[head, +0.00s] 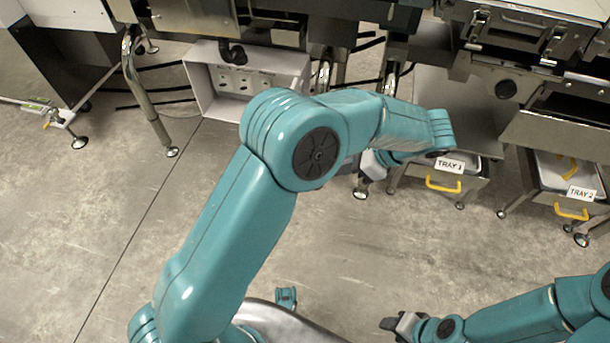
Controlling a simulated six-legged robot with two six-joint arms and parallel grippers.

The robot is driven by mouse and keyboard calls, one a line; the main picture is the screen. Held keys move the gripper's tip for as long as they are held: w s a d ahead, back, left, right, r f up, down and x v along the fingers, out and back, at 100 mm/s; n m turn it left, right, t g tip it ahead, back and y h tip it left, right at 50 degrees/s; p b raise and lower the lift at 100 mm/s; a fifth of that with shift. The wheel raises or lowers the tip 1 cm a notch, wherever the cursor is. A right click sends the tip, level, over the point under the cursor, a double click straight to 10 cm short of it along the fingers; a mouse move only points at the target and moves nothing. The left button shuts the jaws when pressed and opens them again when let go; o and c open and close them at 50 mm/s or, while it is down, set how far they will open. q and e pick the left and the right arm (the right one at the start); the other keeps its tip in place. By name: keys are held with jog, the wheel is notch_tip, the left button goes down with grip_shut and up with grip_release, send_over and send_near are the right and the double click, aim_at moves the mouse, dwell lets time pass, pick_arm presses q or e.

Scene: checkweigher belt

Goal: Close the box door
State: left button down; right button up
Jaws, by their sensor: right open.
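A pale grey box (207,93) with an open front shows at the upper left of centre, under the machine. Sockets or switches show on its inner back panel (238,82). Its lower right part is hidden behind my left arm, and I cannot make out a separate door. My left gripper (373,165) is right of the box, below my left forearm near the tray 1 bin; its fingers are too unclear to tell open or shut. My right gripper (392,325) is open and empty at the bottom, over the floor, far from the box.
Tray 1 (468,184) and tray 2 (548,181), with yellow handles, stand under the machine at right. A metal leg (143,98) stands left of the box, with dark cables behind it. The floor in front is clear.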

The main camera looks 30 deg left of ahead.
pick_arm(q)
jog(key=s+a+f+b, duration=0.2)
jog(key=a+f+b, duration=0.3)
jog(key=a, duration=0.6)
jog(key=shift+s+f, duration=0.3)
jog(key=shift+f, duration=0.6)
jog(key=shift+a, duration=0.1)
